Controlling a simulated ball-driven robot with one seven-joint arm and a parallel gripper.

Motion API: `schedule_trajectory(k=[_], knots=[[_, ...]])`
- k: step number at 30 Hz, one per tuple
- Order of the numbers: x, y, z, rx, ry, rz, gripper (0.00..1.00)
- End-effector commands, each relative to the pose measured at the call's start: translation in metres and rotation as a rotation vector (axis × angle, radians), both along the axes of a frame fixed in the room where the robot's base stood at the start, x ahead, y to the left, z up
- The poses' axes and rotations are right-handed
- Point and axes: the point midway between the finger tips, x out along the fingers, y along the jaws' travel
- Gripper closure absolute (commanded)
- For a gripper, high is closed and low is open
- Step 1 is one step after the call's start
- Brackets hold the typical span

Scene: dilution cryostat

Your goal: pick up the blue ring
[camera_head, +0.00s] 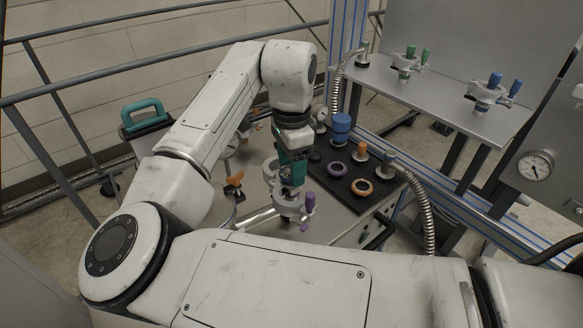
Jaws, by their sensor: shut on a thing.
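My gripper (291,178) is teal and points down above a grey metal fitting (291,208) with a purple handle (309,201), left of the black mat. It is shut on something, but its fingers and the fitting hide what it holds. I cannot clearly make out a blue ring.
Orange-topped (361,151) and blue-topped (389,156) fittings stand at the mat's right edge, near a corrugated hose (421,205). An orange-handled valve (234,185) is left of my gripper. A grey shelf (440,98) with green and blue valves rises at the right.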

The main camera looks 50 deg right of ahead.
Motion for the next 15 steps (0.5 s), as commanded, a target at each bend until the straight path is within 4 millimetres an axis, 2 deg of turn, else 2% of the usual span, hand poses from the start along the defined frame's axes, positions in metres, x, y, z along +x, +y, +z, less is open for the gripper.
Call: schedule_trajectory(k=[5, 12, 15], knots=[[-0.004, 0.001, 0.029, -0.003, -0.002, -0.003, 0.7], [-0.044, 0.018, 0.082, -0.002, -0.006, -0.005, 0.7], [-0.067, 0.028, 0.093, 0.001, -0.005, -0.004, 0.7]])
